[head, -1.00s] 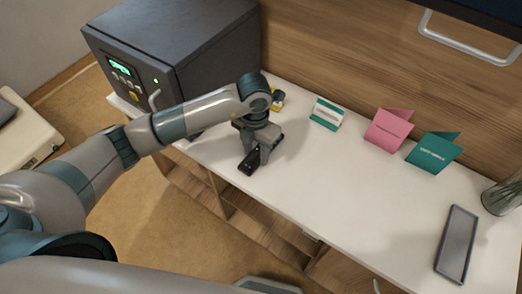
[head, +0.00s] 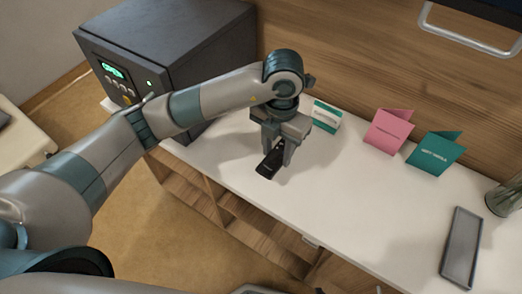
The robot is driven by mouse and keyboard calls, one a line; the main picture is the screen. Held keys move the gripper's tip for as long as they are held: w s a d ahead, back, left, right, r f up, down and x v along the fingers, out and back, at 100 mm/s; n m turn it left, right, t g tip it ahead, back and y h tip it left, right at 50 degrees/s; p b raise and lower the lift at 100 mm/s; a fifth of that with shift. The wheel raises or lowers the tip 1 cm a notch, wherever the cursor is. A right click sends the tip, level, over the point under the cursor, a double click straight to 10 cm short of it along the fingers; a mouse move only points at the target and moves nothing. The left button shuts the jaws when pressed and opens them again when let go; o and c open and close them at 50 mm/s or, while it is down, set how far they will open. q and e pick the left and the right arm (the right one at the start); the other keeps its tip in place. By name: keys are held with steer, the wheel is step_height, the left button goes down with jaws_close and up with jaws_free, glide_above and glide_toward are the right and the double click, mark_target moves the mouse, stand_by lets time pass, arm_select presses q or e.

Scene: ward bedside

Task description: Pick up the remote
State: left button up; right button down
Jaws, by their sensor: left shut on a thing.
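The remote (head: 267,169) is a small black bar held between the fingers of my left gripper (head: 275,153). The gripper points down and is shut on it, covering its far part. The remote appears raised above the white bedside top (head: 335,200), with its near end tilted toward the front edge. My right gripper does not show in the head view.
A dark safe-like box (head: 170,60) with a green display stands at the left.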

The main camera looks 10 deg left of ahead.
arm_select(q)
steer(key=d, duration=0.1)
steer(key=s+d+r, duration=0.1)
steer(key=d+r, duration=0.1)
steer(key=shift+s+d+r, duration=0.2)
steer(key=shift+s+d, duration=0.1)
steer(key=shift+d, duration=0.05)
arm_select(e)
steer(key=shift+w+a+r+t, duration=0.15)
steer(key=shift+w+a+r, duration=0.1)
steer(key=shift+w, duration=0.2)
steer(key=shift+w+a+r+t, duration=0.15)
steer(key=shift+w+r, duration=0.1)
steer(key=shift+w, duration=0.15)
arm_select(q)
steer(key=shift+a, duration=0.1)
